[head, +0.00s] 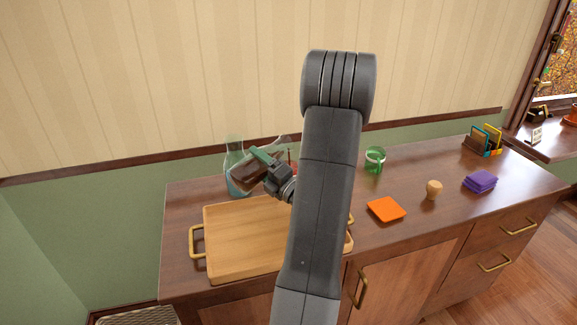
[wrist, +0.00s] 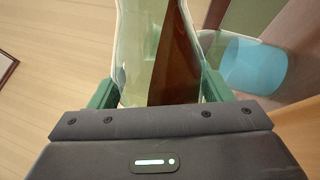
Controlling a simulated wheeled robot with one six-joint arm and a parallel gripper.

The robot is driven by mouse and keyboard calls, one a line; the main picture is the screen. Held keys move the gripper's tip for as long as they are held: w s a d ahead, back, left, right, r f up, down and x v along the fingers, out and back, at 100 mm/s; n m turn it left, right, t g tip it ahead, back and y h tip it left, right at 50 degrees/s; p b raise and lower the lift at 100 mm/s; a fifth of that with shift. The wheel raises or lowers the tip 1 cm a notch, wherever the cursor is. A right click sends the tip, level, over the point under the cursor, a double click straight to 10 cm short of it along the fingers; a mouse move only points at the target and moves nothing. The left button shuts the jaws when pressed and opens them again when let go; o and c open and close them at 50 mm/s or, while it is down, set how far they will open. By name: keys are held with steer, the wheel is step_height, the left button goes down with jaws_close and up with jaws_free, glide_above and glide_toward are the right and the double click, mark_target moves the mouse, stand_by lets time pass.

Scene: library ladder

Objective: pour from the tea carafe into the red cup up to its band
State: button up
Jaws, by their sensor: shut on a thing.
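The tea carafe (head: 247,177) is clear glass with brown tea, tilted well over, its narrow end toward the upper right in the head view. My gripper (head: 264,160) is shut on it, above the counter's back. The wrist view shows the carafe (wrist: 172,50) between my green fingers (wrist: 160,88), with the tea lying to one side. A sliver of red (head: 293,168), probably the red cup, shows beside my arm, below and right of the carafe's narrow end. My arm hides most of it. I cannot see its band, its level or any stream.
A second glass vessel with bluish liquid (head: 235,158) stands close behind the carafe; it also shows in the wrist view (wrist: 252,65). A wooden tray (head: 240,238) lies in front. A green cup (head: 375,160), orange cloth (head: 386,209), wooden knob (head: 433,189) and purple cloths (head: 480,181) are to the right.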

steer(key=shift+w+d+f+m+t+p, duration=0.15)
steer(key=shift+m+t+p, duration=0.15)
steer(key=shift+m+p, duration=0.35)
stand_by(2.5)
